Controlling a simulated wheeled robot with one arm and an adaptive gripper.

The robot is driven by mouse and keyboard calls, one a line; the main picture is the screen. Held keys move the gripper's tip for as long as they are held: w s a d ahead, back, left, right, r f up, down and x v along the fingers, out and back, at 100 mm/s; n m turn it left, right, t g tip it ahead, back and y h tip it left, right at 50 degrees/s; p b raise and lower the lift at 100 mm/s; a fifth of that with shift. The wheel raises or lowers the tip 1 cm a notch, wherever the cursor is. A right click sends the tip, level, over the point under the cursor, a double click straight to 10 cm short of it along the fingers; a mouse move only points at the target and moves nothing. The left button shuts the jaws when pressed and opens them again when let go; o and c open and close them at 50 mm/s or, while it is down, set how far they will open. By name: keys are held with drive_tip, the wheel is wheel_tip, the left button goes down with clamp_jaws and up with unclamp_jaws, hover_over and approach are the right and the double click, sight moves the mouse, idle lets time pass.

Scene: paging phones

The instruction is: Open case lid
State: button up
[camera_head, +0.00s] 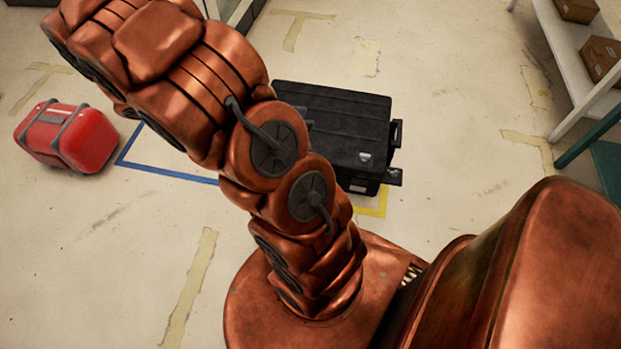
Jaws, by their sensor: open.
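A black hard case (345,122) sits on the floor just above the middle of the view, right of my arm. Its ribbed lid looks closed, with a light-coloured latch (365,157) on its near side and dark handles at its right side. My copper arm crosses in front of the case and hides its left part. My gripper is not in view; the arm runs out at the top left.
A red case (68,137) with grey bands lies on the floor at the left. Blue tape (165,170) and yellow tape (371,209) mark the floor by the black case. A shelf (560,40) with cardboard boxes (600,60) stands at the right. Open floor lies between.

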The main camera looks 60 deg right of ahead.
drive_tip(key=w+d+f+n+t+h+b, duration=0.1)
drive_tip(key=w+d+f+n+h+b, duration=0.2)
drive_tip(key=f, duration=0.4)
drive_tip(key=w+d+f+n+t+h+b, duration=0.1)
drive_tip(key=d+f+n+b, duration=0.2)
drive_tip(key=f+n, duration=0.3)
drive_tip(key=w+d+f+n+h+b, duration=0.2)
drive_tip(key=d+f+n+b, duration=0.1)
drive_tip(key=f, duration=0.6)
wheel_tip(320, 180, down, 28)
drive_tip(key=w+n+t+b, duration=0.2)
drive_tip(key=n+t+b, duration=0.6)
drive_tip(key=n, duration=0.5)
drive_tip(key=shift+g, duration=0.7)
drive_tip(key=shift+s+d+f+b, duration=0.1)
drive_tip(key=shift+d+f+b, duration=0.25)
drive_tip(key=shift+d, duration=0.9)
drive_tip(key=shift+s+d+f+b, duration=0.15)
drive_tip(key=shift+d+b, duration=0.35)
drive_tip(key=shift+d, duration=0.7)
drive_tip(key=shift+s+d+f+b, duration=0.15)
drive_tip(key=shift+d+b, duration=0.3)
drive_tip(key=shift+d, duration=0.8)
drive_tip(key=shift+c, duration=0.2)
clamp_jaws()
drive_tip(key=shift+w, duration=0.1)
